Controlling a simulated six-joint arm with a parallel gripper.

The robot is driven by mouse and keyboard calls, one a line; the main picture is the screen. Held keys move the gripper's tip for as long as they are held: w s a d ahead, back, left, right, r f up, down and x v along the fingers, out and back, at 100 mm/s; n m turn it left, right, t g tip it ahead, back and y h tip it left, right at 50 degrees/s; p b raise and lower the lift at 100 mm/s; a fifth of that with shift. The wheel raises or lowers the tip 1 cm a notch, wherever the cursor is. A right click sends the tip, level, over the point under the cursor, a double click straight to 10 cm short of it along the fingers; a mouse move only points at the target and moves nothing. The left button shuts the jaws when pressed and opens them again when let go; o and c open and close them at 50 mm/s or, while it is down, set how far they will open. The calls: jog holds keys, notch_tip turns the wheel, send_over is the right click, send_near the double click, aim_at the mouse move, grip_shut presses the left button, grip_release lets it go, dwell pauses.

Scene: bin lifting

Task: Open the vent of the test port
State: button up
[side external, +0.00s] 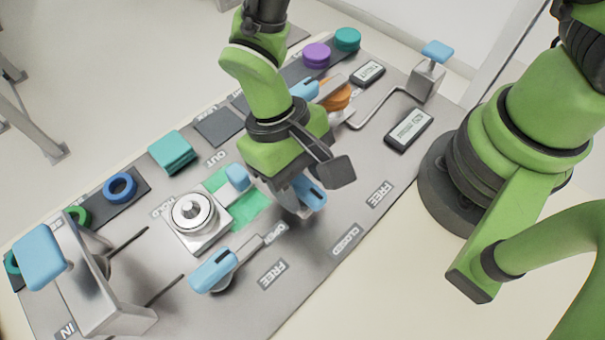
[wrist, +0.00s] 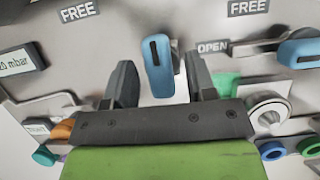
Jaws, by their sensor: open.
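My gripper (wrist: 161,64) is open, its two dark fingers standing on either side of a blue lever handle (wrist: 158,72) with a dark slot. Gaps show on both sides of the handle, so the fingers look clear of it. In the side view this handle (side external: 309,193) shows under my gripper (side external: 312,180), near a FREE label and a CLOSED label. I cannot read which lever is the test port's vent.
A round metal port (side external: 193,214) sits left of my gripper beside a green patch (side external: 245,212). A blue-handled clamp frame (side external: 105,300) stands front left. An orange knob (side external: 336,97), a crank (side external: 426,80) and small displays (side external: 409,130) lie toward the back right.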

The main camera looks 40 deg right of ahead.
jog(key=c, duration=0.9)
jog(key=m+y, duration=0.1)
jog(key=m, duration=0.3)
jog(key=shift+d+m+y, duration=0.1)
jog(key=shift+m+y, duration=0.3)
jog(key=m+t+y, duration=0.1)
jog(key=m, duration=0.3)
jog(key=shift+m, duration=0.3)
jog(key=m+t, duration=0.1)
jog(key=m, duration=0.1)
jog(key=m+y, duration=0.1)
jog(key=m, duration=0.1)
jog(key=shift+s+d+t, duration=0.1)
jog(key=shift+s+t, duration=0.05)
jog(key=shift+t, duration=0.25)
jog(key=shift+m+t+y, duration=0.4)
jog(key=shift+m+t, duration=0.4)
jog(key=shift+m, duration=1.5)
